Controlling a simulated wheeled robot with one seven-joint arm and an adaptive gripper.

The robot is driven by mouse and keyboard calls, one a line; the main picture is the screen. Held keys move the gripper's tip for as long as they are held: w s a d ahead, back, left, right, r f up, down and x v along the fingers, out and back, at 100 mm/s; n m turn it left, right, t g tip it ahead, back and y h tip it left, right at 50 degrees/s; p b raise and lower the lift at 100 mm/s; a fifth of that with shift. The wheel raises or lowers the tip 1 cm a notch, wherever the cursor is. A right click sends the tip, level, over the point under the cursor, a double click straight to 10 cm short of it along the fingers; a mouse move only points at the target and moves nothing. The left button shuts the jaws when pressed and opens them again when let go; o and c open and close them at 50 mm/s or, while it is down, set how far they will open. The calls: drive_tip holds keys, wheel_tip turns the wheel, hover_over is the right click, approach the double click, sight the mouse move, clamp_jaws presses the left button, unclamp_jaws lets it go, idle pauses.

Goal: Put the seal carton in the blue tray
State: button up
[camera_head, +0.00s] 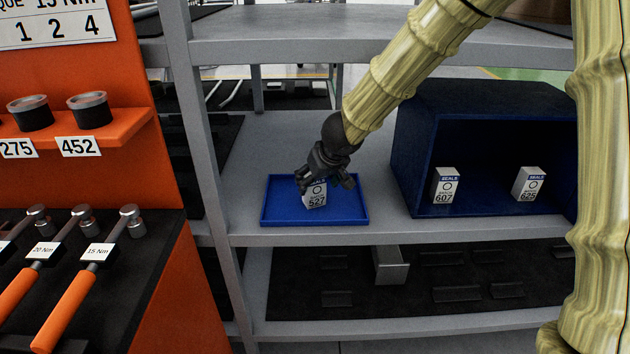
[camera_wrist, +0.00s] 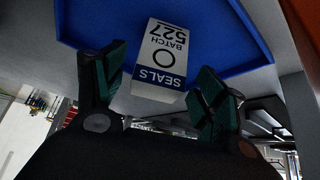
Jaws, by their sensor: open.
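A white seal carton marked SEALS BATCH 527 (camera_head: 315,196) stands in the blue tray (camera_head: 350,212) on the grey shelf. My gripper (camera_head: 327,184) is right above and around the top of this carton. In the wrist view my gripper (camera_wrist: 158,88) is open, with one finger on each side of the carton (camera_wrist: 160,62) and gaps visible beside it. The blue tray (camera_wrist: 235,50) shows behind the carton there. Two more seal cartons, 607 (camera_head: 445,186) and 625 (camera_head: 528,184), stand inside a dark blue bin, apart from my gripper.
The dark blue open-fronted bin (camera_head: 403,150) stands right of the tray. A grey upright post (camera_head: 200,120) and an orange tool panel (camera_head: 170,290) are at the left. The upper shelf (camera_head: 300,50) lies above. Bare shelf (camera_head: 385,225) shows between tray and bin.

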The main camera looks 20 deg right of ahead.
drive_tip(key=p+v, duration=0.3)
drive_tip(key=v, duration=0.5)
drive_tip(key=shift+p, duration=0.3)
